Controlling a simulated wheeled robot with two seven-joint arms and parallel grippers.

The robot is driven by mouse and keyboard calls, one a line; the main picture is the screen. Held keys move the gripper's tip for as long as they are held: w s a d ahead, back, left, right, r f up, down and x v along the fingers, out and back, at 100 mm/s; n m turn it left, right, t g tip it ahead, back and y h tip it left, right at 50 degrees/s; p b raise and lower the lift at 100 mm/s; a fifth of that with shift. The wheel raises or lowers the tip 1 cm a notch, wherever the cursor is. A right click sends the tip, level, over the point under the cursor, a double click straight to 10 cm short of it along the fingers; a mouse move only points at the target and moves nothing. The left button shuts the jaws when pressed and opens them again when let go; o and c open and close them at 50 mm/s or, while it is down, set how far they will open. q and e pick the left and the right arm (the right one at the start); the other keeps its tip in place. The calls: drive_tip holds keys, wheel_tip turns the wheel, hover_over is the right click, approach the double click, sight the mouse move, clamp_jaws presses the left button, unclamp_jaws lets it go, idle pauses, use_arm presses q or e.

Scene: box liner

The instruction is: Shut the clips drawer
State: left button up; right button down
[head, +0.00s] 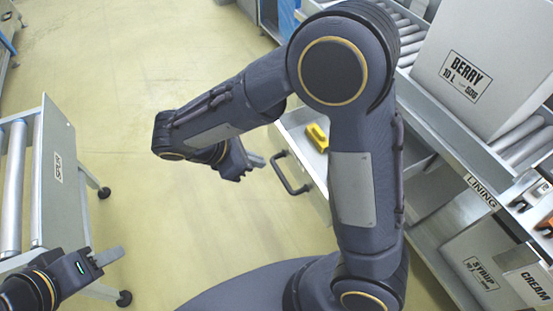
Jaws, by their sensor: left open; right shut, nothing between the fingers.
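A pale drawer (291,125) sticks out, open, from the grey bench on the right, partly hidden behind my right arm. Its dark bar handle (289,178) is on the front facing left. A yellow item (317,137) lies inside; I see no clips label. My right gripper (257,161) is shut and empty, just left of the handle, with a small gap in the picture; I cannot tell if they touch. My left gripper (110,257) is open and empty at the lower left, far from the drawer.
A roller cart (58,165) on castors stands at the left. On the right, the bench carries a BERRY box (490,60) on rollers; SYRUP (480,268) and CREAM (535,280) boxes sit lower. The yellow floor between cart and drawer is clear.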

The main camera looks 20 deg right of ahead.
drive_tip(key=a, duration=0.1)
drive_tip(key=n+b, duration=0.1)
drive_tip(key=b, duration=0.2)
approach(299, 162)
wheel_tip(299, 162, down, 5)
drive_tip(key=a, duration=0.1)
drive_tip(key=d, duration=0.3)
drive_tip(key=shift+d+t+h, duration=0.25)
drive_tip(key=shift+t+h, duration=0.05)
drive_tip(key=shift+h, duration=0.1)
drive_tip(key=shift+d, duration=0.55)
drive_tip(key=shift+r, duration=0.1)
drive_tip(key=w+d+p, duration=0.2)
drive_tip(key=d, duration=2.9)
drive_tip(key=shift+w+d+p, duration=0.25)
drive_tip(key=shift+w+p, duration=0.05)
drive_tip(key=shift+p, duration=0.05)
